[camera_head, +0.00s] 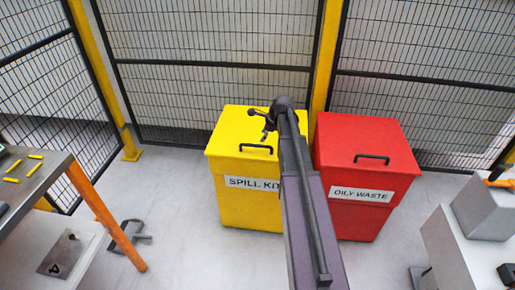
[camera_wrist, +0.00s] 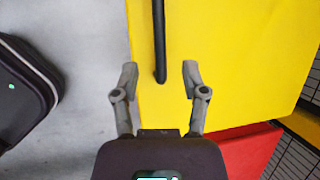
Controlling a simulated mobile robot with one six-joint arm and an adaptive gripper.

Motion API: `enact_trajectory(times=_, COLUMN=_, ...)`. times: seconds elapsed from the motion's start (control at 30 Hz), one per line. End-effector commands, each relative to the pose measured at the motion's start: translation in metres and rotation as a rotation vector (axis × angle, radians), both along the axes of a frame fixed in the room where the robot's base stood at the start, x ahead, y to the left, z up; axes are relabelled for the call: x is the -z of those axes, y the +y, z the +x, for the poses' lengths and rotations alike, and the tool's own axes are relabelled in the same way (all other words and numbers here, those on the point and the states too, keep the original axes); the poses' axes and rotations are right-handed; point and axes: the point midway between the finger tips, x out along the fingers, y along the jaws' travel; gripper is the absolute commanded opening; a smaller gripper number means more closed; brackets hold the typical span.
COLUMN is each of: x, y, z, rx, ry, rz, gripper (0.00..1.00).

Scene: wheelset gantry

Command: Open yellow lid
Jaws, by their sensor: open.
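The yellow lid (camera_head: 228,130) is shut on the yellow bin (camera_head: 240,206), which is labelled SPILL KIT. A black bar handle (camera_head: 256,148) runs along the lid's front part. My gripper (camera_head: 259,123) is open above the lid, behind the handle in the head view. In the wrist view, my gripper's (camera_wrist: 160,77) two grey fingers are spread over the yellow lid (camera_wrist: 225,50). One end of the black handle (camera_wrist: 159,38) shows between the fingertips, with gaps on both sides. I cannot tell the height of the fingertips above it.
A red OILY WASTE bin (camera_head: 367,150) stands close on the right. A yellow post (camera_head: 328,60) and mesh fence (camera_head: 215,80) are behind the bins. A workbench (camera_head: 38,185) is at left, and grey blocks (camera_head: 485,207) at right.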

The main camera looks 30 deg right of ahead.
Motion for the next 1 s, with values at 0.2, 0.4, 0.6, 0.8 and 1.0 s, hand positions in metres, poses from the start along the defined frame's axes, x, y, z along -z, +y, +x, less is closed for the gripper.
enact_trajectory(times=0.2, x=0.021, y=0.004, z=0.007, rx=0.0, ry=0.0, rz=0.0, gripper=0.57)
enact_trajectory(times=0.4, x=0.036, y=0.007, z=0.013, rx=0.0, ry=0.0, rz=0.0, gripper=0.57)
enact_trajectory(times=0.6, x=0.05, y=0.011, z=0.019, rx=0.0, ry=0.0, rz=0.0, gripper=0.57)
enact_trajectory(times=0.8, x=0.06, y=0.014, z=0.024, rx=-0.001, ry=-0.001, rz=-0.001, gripper=0.57)
enact_trajectory(times=1.0, x=0.064, y=0.015, z=0.026, rx=-0.001, ry=-0.001, rz=-0.001, gripper=0.57)
